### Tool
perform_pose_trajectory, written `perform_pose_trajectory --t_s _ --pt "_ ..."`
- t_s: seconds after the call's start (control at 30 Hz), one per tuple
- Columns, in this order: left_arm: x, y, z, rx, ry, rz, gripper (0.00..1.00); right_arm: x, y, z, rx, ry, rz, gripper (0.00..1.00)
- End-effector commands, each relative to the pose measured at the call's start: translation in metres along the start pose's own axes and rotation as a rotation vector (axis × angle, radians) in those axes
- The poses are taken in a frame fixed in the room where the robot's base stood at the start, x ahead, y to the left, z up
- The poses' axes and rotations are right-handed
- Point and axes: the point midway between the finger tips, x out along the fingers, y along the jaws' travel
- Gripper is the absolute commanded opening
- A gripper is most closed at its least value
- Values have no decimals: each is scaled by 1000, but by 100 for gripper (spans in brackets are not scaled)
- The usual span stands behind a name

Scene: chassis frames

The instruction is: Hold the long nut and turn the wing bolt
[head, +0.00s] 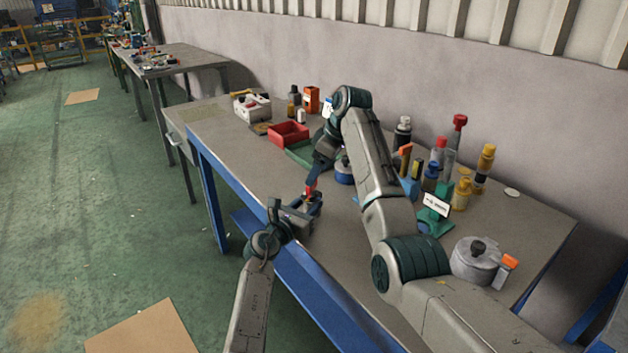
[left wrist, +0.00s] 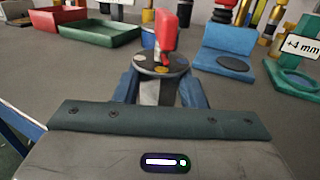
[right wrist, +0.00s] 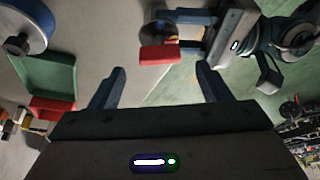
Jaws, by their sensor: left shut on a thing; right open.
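The long nut (left wrist: 148,93) is a grey upright body with a dark round top. My left gripper (head: 309,205) is shut on it above the front edge of the bench; its blue fingers show on both sides in the left wrist view (left wrist: 160,92). The red wing bolt (left wrist: 166,34) stands upright on top of the nut; it also shows in the head view (head: 310,190). My right gripper (right wrist: 160,72) is open and empty, with the red wing ahead of its fingertips. In the head view, it comes down just above the wing.
A red tray (head: 289,134) and a green tray (head: 300,155) lie behind. Several bottles and coloured posts crowd the right, with a green stand labelled "+4 mm" (left wrist: 290,78) and a blue stand (left wrist: 228,65). A round metal pot (head: 474,262) is at the near right.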

Motion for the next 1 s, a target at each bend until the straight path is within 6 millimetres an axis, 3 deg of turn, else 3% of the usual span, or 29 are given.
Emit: perform_pose_trajectory --t_s 0.1,0.3,0.63,0.87,1.0 --pt "0 0 0 0 -1 0 6 21 -1 0 1 -1 -2 71" --pt "0 0 0 0 -1 0 6 40 0 0 1 -1 0 71" --pt "0 0 0 0 -1 0 6 43 0 0 0 1 1 71" --pt "0 0 0 0 0 0 6 43 0 0 0 1 1 28" --pt "0 0 0 0 0 0 6 43 0 0 16 1 7 26"
